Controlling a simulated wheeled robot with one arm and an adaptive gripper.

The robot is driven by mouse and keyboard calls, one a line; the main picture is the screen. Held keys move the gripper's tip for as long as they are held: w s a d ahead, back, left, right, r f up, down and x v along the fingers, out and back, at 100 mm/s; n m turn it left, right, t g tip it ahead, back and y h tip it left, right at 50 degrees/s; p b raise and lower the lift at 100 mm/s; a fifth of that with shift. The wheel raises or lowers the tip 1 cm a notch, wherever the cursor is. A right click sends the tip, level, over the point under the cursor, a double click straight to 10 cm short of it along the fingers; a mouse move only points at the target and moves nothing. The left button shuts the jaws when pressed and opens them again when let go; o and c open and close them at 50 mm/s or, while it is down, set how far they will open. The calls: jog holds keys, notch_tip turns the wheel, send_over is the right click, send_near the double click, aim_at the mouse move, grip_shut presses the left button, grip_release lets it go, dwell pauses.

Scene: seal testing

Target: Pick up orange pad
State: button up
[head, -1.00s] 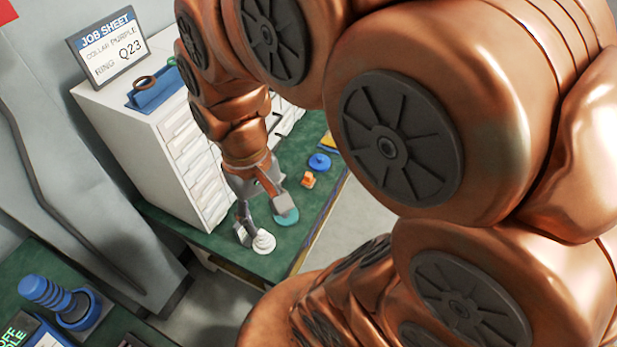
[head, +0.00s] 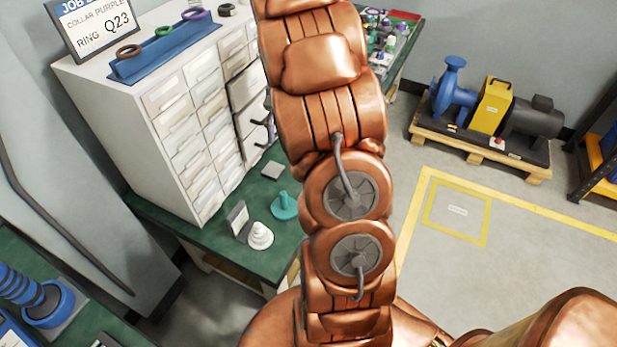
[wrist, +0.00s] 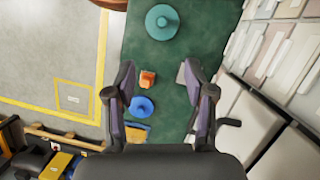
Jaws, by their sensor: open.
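The small orange pad (wrist: 147,79) lies on the green bench top in the wrist view, between my fingers in the picture and nearer the left one. My gripper (wrist: 159,72) is open and empty, with its two dark fingers spread above the bench. How high it is over the pad I cannot tell exactly.
A blue round piece (wrist: 141,106) lies close to the pad, and a teal piece (head: 285,206) stands on the bench. A grey block (head: 272,170) and a white stepped piece (head: 260,236) are nearby. The white drawer cabinet (head: 130,135) borders the bench, with some drawers sticking out.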

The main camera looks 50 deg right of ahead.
jog(key=w+d+f+m+t+y+b, duration=0.1)
jog(key=w+d+f+m+b, duration=0.15)
jog(key=d+f, duration=0.95)
jog(key=shift+m+y, duration=0.3)
jog(key=shift+m, duration=0.05)
jog(key=shift+s+x, duration=0.2)
jog(key=shift+x, duration=1.15)
jog(key=shift+s+x, duration=0.25)
jog(key=shift+x, duration=1.05)
jog(key=shift+s+x, duration=0.2)
jog(key=shift+x, duration=1.15)
jog(key=shift+d, duration=0.2)
grip_shut()
